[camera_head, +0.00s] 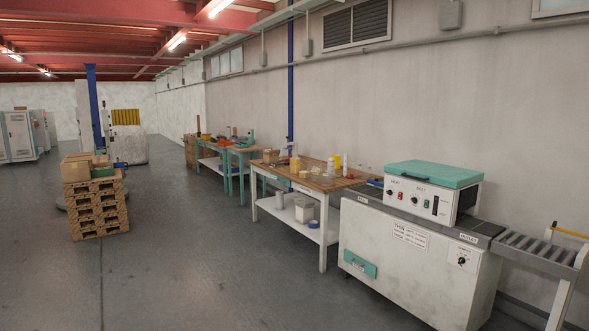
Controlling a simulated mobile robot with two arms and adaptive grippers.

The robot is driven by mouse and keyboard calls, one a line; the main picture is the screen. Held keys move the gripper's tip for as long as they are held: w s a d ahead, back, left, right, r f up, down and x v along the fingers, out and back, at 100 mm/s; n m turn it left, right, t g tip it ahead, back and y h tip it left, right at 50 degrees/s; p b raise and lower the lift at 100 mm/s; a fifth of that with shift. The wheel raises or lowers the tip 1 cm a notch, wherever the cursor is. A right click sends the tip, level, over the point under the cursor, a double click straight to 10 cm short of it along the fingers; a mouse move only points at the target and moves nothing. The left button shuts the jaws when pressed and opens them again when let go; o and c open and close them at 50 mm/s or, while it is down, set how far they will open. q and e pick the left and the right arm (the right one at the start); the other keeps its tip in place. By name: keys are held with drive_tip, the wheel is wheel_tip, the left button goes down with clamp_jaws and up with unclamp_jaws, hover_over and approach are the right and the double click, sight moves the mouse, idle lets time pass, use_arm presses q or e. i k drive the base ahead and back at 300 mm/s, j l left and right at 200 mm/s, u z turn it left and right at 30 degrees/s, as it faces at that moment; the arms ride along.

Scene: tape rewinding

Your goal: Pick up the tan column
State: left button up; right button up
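Neither of my grippers shows in the head view. I cannot tell for sure which thing is the tan column. A small pale yellow-tan upright cylinder (295,164) stands on the wooden-topped workbench (322,184) in the middle. A thin brown upright piece (198,124) shows at the far teal tables, too small to make out. Small bottles and other items stand on the workbench near the wall.
A white machine (395,250) with a teal-lidded control box (433,192) and a roller conveyor (540,250) fills the right. Stacked pallets with boxes (96,210) stand at left. Teal tables (240,152) line the wall. The grey floor (200,270) in front is clear.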

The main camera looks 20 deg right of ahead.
sight(296, 163)
drive_tip(key=z, duration=0.4)
drive_tip(key=i, duration=5.45)
drive_tip(key=j+u, duration=0.05)
drive_tip(key=j, duration=0.05)
